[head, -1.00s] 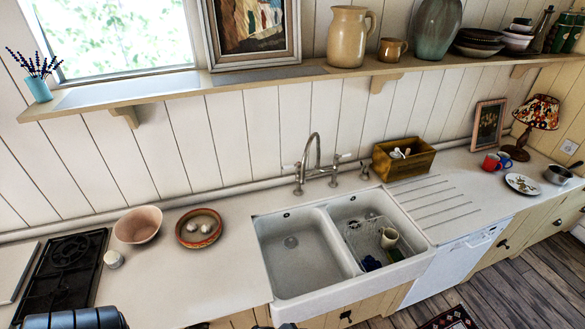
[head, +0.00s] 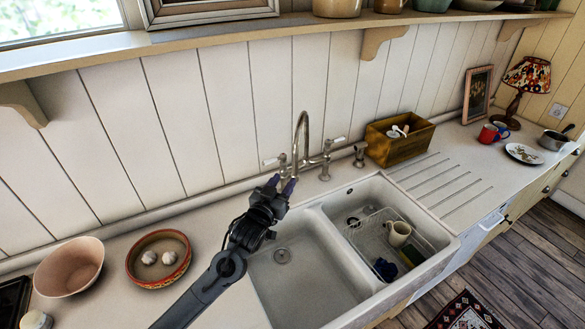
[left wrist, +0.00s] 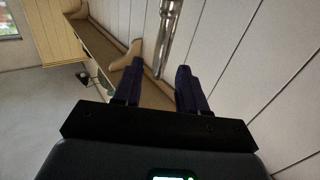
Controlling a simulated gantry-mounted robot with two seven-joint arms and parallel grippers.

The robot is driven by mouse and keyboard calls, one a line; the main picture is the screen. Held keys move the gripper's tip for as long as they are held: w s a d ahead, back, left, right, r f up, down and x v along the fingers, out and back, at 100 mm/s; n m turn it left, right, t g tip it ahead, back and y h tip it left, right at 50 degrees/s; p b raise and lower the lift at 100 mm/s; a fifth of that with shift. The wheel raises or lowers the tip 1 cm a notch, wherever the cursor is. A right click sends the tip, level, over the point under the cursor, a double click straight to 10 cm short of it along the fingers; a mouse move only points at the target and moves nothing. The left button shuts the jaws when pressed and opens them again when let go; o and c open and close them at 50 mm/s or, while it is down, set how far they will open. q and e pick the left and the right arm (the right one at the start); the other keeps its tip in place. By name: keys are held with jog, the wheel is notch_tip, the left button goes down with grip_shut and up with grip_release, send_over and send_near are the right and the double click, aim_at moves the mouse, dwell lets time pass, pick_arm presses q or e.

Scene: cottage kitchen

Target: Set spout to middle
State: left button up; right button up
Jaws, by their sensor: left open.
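The metal spout (head: 302,117) is a tall arch on a bridge tap behind the white double sink (head: 262,290). Its free end hangs down on the left side, toward the left basin. My left gripper (head: 283,184) is in front of the tap, with its dark fingertips close to the lower end of the spout. In the left wrist view, the spout (left wrist: 167,35) comes down between the two open fingers of my left gripper (left wrist: 160,68). I cannot tell whether either finger touches it. My right gripper is not in view.
White-handled tap levers (head: 270,161) flank the spout. A wooden box (head: 397,148) stands to the right, behind the draining grooves. A wire rack (head: 372,237) with a mug (head: 398,233) sits in the right basin. Bowls (head: 70,268) stand on the left counter. A shelf (head: 230,37) runs above.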

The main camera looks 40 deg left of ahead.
aim_at(294, 166)
pick_arm(q)
jog(key=x, duration=1)
jog(key=shift+p, duration=0.4)
grip_shut()
